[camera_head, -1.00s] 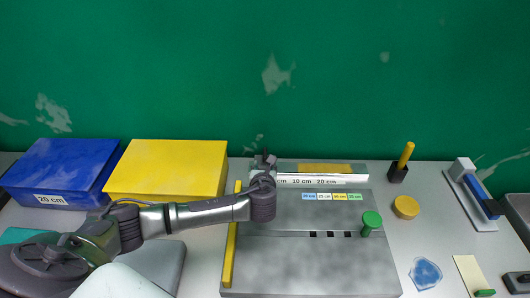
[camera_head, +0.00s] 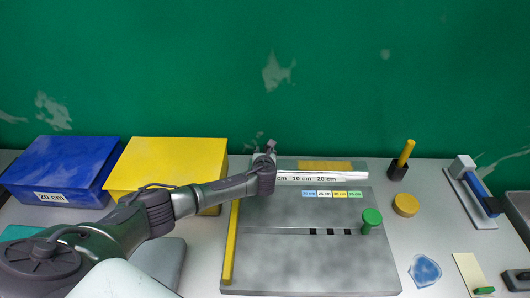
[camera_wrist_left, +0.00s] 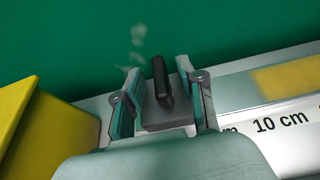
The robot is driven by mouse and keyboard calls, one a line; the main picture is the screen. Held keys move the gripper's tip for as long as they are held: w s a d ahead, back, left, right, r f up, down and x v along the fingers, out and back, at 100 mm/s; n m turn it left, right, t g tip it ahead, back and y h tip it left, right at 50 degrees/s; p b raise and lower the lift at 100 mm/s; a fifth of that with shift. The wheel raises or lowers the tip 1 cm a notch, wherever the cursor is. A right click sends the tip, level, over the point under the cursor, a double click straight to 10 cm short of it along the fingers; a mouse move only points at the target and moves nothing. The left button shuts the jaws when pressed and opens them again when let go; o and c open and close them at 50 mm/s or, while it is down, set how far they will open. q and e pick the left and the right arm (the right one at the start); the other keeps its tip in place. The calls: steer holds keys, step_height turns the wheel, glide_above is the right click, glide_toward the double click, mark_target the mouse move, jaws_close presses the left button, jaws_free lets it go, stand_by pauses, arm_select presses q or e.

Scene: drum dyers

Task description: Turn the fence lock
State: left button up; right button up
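In the left wrist view a black lever (camera_wrist_left: 162,82), which looks like the fence lock, stands upright on a grey block (camera_wrist_left: 168,117) at the left end of the ruler rail (camera_wrist_left: 262,126). My left gripper (camera_wrist_left: 158,102) is open, one finger on each side of the lever and block, with gaps visible. Whether a finger touches the block is unclear. In the head view my left gripper (camera_head: 267,150) is at the rail's left end and mostly hides the lock. My right gripper is not in view.
A yellow box (camera_head: 170,165) and a blue box (camera_head: 62,170) stand left of the grey board (camera_head: 310,265). A yellow bar (camera_head: 231,245) runs along the board's left edge. A green knob (camera_head: 371,217) stands on its right. The green wall (camera_head: 300,80) is close behind.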

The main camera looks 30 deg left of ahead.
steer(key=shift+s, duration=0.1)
arm_select(q)
jaws_close()
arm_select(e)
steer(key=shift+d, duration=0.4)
